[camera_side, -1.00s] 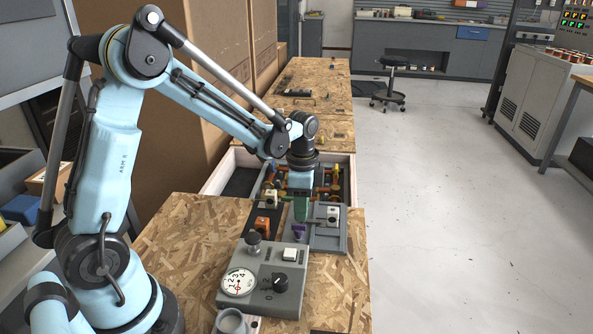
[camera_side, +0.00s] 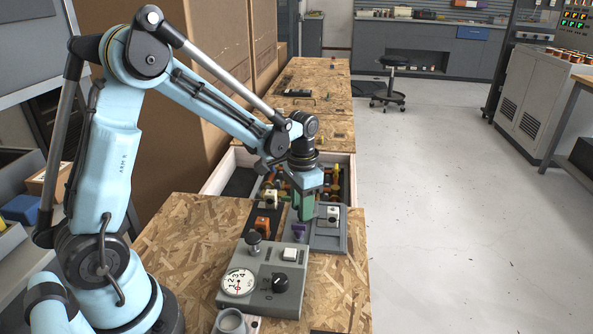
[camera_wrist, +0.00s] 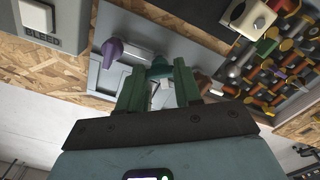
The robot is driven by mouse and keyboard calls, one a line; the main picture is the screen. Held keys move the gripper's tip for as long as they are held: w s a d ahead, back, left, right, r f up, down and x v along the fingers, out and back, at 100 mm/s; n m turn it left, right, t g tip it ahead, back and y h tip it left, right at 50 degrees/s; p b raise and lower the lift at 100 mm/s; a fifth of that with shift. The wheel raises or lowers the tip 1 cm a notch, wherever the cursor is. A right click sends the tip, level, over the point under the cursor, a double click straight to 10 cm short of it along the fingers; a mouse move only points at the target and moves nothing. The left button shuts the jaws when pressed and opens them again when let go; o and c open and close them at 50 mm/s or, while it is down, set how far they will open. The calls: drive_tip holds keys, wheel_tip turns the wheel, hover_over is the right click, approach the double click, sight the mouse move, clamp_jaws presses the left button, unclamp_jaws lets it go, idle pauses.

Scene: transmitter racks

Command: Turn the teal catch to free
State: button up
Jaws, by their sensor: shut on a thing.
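The teal catch (camera_wrist: 161,67) shows in the wrist view between the tips of my gripper's green fingers (camera_wrist: 158,76). My gripper is shut on it. In the side view my gripper (camera_side: 305,213) points down over the grey plate (camera_side: 328,241), and its fingers hide the catch. A purple catch (camera_side: 299,230) stands just in front of the fingers. It also shows in the wrist view (camera_wrist: 113,50), left of the teal one.
A cream block (camera_side: 331,214) sits close right of my fingers, an orange block (camera_side: 263,225) to the left. A grey control box (camera_side: 262,275) with dial and knobs stands in front. A tray of colored pegs (camera_wrist: 272,65) lies beyond. The bench has bare board at left.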

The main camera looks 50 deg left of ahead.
drive_tip(key=n, duration=0.5)
drive_tip(key=shift+n, duration=0.3)
drive_tip(key=n, duration=0.5)
drive_tip(key=shift+n, duration=0.3)
drive_tip(key=o, duration=1)
drive_tip(key=shift+o, duration=0.2)
wheel_tip(320, 180, up, 12)
drive_tip(key=shift+s+r, duration=0.1)
